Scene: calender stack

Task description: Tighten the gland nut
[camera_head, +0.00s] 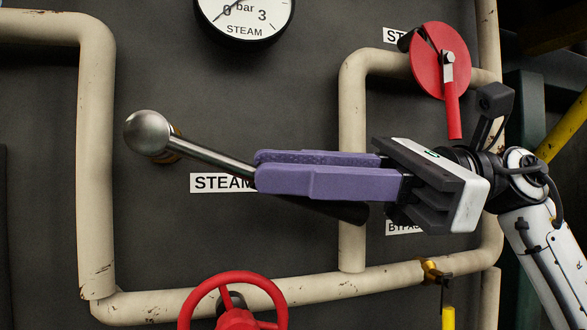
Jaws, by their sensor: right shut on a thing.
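A steel tool with a round head (147,132) and a straight shank (205,158) crosses the middle of the view. Its head is at the upper left, and the shank slopes down to the right. A brass-coloured piece, which looks like the gland nut (174,155), shows just behind the head and is mostly hidden by it. I cannot tell how the head sits on it. My right gripper (258,172), with purple fingers, comes from the right and is shut on the tool's handle. The handle's dark end (335,208) shows below the fingers. My left gripper is not in view.
Beige pipes (96,160) frame the dark panel. A steam gauge (245,15) is at the top. A red disc with a lever (440,62) is above my right wrist. A red handwheel (235,318) is at the bottom. A brass valve (432,268) with a yellow handle is at lower right.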

